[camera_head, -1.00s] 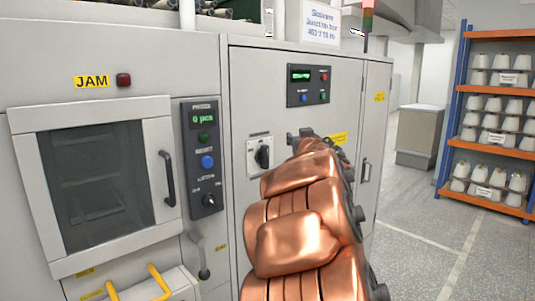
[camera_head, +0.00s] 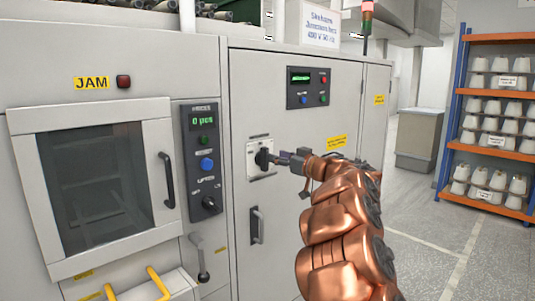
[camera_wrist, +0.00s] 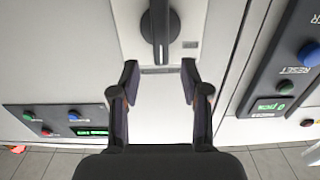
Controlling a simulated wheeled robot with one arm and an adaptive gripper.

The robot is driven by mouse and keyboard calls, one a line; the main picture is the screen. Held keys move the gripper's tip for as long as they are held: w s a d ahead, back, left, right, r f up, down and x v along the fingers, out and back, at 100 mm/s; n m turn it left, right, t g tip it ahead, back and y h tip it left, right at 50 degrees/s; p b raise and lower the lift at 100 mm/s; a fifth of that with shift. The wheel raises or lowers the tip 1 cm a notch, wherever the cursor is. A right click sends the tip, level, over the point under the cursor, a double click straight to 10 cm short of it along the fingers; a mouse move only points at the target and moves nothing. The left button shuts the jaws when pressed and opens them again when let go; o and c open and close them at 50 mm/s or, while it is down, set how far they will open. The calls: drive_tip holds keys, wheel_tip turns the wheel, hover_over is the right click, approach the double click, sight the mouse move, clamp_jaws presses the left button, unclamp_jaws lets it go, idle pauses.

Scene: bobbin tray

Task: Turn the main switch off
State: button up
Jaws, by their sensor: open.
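The main switch (camera_head: 263,159) is a black rotary knob on a pale plate on the grey cabinet door. In the wrist view the knob (camera_wrist: 160,30) is at the top centre, its bar lined up with the picture's vertical. My gripper (camera_head: 284,158) points left at the switch in the head view, its tips close to the knob. In the wrist view my gripper (camera_wrist: 160,78) is open, with one finger on each side below the knob and nothing between them. The fingertips look short of the knob; whether they touch it cannot be told from the head view.
A control panel (camera_head: 308,87) with a green display and buttons sits above the switch. A door handle (camera_head: 257,225) is below it. A narrow panel (camera_head: 203,160) with buttons and a small knob is to the left. A shelf of bobbins (camera_head: 495,120) stands far right.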

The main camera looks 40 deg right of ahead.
sight(265, 159)
drive_tip(key=shift+w+a+p, duration=0.25)
drive_tip(key=shift+w, duration=1.2)
drive_tip(key=shift+w+a+p, duration=0.2)
drive_tip(key=shift+w, duration=1.2)
